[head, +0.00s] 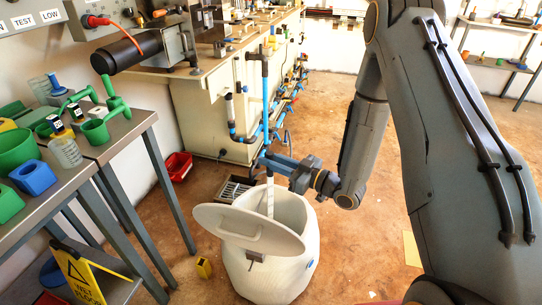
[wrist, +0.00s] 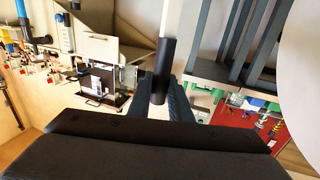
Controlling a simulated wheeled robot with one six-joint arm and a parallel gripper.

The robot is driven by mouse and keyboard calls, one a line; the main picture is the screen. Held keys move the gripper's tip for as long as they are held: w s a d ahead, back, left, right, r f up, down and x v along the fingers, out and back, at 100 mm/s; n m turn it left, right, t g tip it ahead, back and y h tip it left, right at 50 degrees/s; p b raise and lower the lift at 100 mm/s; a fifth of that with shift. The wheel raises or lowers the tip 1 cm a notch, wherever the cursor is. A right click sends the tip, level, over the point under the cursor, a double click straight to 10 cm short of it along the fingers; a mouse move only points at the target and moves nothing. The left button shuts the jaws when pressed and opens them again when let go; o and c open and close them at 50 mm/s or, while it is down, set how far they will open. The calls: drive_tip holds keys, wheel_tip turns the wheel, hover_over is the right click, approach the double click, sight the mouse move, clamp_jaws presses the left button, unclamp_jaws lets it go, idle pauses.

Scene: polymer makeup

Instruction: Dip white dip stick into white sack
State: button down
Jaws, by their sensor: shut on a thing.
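The white sack (head: 285,268) is a rounded white bin-like container on the floor at the centre of the head view. Its white lid (head: 240,225) lies tilted across the near left part of its mouth. My gripper (head: 268,160) is above the mouth with blue fingers. It is shut on the white dip stick (head: 270,195), which hangs nearly upright. The stick's lower part reaches down over the opening behind the lid, and its end is hard to make out. In the wrist view the stick's black handle (wrist: 162,72) is between my fingertips (wrist: 170,92).
A metal bench (head: 120,130) with green and blue vessels stands at the left. A yellow wet-floor sign (head: 80,275) stands in front of it. A cream cabinet (head: 205,120) with blue pipes is behind the sack. The floor to the right is mostly clear.

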sight(271, 192)
drive_tip(key=shift+f+b, duration=3.55)
drive_tip(key=shift+f, duration=3.05)
drive_tip(key=shift+f+b, duration=0.35)
drive_tip(key=shift+f, duration=0.45)
drive_tip(key=shift+r, duration=0.1)
wheel_tip(271, 192, up, 42)
drive_tip(key=p, duration=2.8)
drive_tip(key=shift+f+p, duration=0.25)
drive_tip(key=shift+p, duration=0.05)
